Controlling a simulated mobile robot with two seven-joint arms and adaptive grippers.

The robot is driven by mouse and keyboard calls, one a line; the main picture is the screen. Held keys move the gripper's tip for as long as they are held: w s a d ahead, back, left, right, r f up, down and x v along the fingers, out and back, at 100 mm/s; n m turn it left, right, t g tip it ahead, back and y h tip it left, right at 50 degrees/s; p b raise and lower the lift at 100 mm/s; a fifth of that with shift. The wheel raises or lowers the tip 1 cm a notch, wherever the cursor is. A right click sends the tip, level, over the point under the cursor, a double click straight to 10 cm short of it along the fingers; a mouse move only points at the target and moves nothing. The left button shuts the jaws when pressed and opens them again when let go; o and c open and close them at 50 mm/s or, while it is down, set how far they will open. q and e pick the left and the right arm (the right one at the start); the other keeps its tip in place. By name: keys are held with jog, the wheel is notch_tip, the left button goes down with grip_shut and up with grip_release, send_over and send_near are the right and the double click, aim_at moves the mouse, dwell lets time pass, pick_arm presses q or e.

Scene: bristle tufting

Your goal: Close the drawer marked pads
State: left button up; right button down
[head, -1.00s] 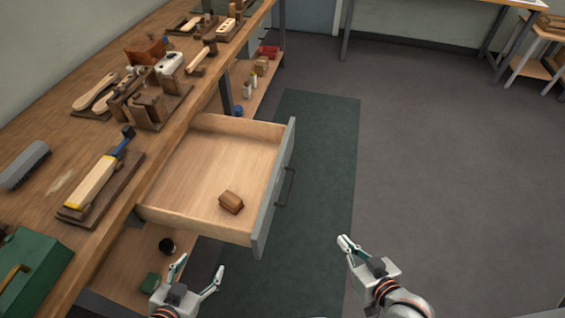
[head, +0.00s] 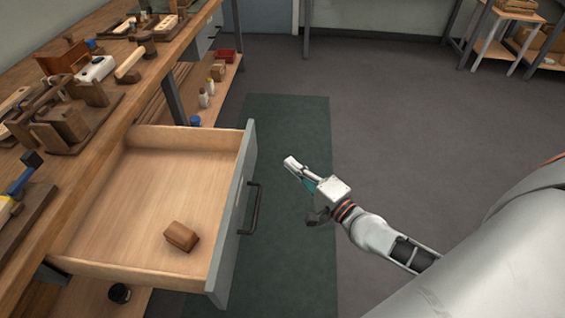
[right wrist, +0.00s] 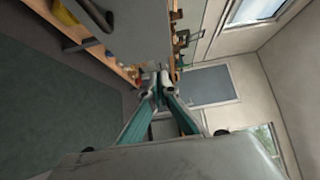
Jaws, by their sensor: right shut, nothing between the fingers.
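The drawer (head: 232,225) stands pulled far out from under the workbench, with a grey front and a dark bar handle (head: 251,208). No marking on its front can be read from here. A small brown block (head: 181,236) lies inside it. My right gripper (head: 290,163) is shut and empty, to the right of the drawer front and apart from the handle. In the right wrist view the fingers (right wrist: 159,90) are together, and the grey drawer front and handle (right wrist: 96,14) show at the upper left. My left gripper is out of the head view.
The workbench (head: 128,95) on the left carries wooden blocks, brushes and tools. A lower shelf (head: 222,88) holds bottles and a red tray (head: 229,56). A green mat (head: 290,120) covers the floor before the drawer, and the floor beyond is clear.

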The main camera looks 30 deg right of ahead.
jog(key=w+a, duration=0.1)
jog(key=w, duration=0.2)
jog(key=w+a, duration=0.2)
jog(key=w, duration=0.1)
jog(key=w+a+p, duration=0.1)
jog(key=w, duration=0.3)
jog(key=shift+a, duration=0.35)
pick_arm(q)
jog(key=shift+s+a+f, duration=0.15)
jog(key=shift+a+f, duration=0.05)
pick_arm(e)
jog(key=shift+a, duration=0.1)
